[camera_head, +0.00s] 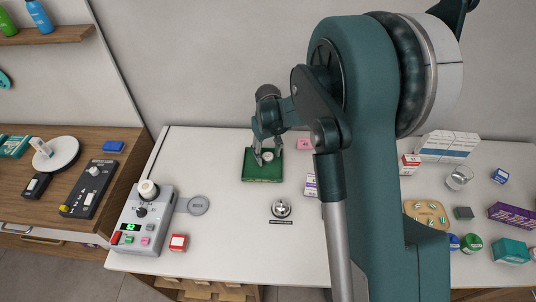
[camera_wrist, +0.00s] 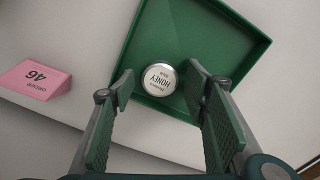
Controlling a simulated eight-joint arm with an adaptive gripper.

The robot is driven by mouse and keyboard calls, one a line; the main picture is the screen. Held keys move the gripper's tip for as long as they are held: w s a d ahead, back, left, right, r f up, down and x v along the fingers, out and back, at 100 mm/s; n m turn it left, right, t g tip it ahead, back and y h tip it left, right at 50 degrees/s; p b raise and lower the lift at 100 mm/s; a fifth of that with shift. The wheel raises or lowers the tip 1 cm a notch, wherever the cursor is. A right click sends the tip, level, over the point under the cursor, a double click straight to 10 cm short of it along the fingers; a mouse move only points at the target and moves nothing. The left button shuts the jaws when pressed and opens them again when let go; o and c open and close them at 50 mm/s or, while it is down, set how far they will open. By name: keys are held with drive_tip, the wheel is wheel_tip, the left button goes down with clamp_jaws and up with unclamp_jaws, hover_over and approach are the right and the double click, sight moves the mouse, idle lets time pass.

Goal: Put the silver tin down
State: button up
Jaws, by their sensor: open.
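The silver tin (camera_wrist: 159,80), its round lid marked "HONEY", sits in a shallow green tray (camera_wrist: 245,45). In the head view the tin (camera_head: 267,157) shows small inside the tray (camera_head: 262,176) on the white counter. My gripper (camera_head: 264,152) reaches down over the tray. In the wrist view my gripper (camera_wrist: 160,92) is open, with one finger on each side of the tin and a visible gap on both sides. The tin's underside is hidden.
A pink block marked 46 (camera_wrist: 38,78) lies beside the tray. A silver bell (camera_head: 281,209), a red-and-white box (camera_head: 178,242) and a grey control machine (camera_head: 145,220) stand on the counter.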

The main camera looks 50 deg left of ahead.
sight(268, 156)
wheel_tip(268, 156, up, 12)
idle(0.7)
drive_tip(key=shift+r, duration=0.1)
idle(0.4)
idle(0.4)
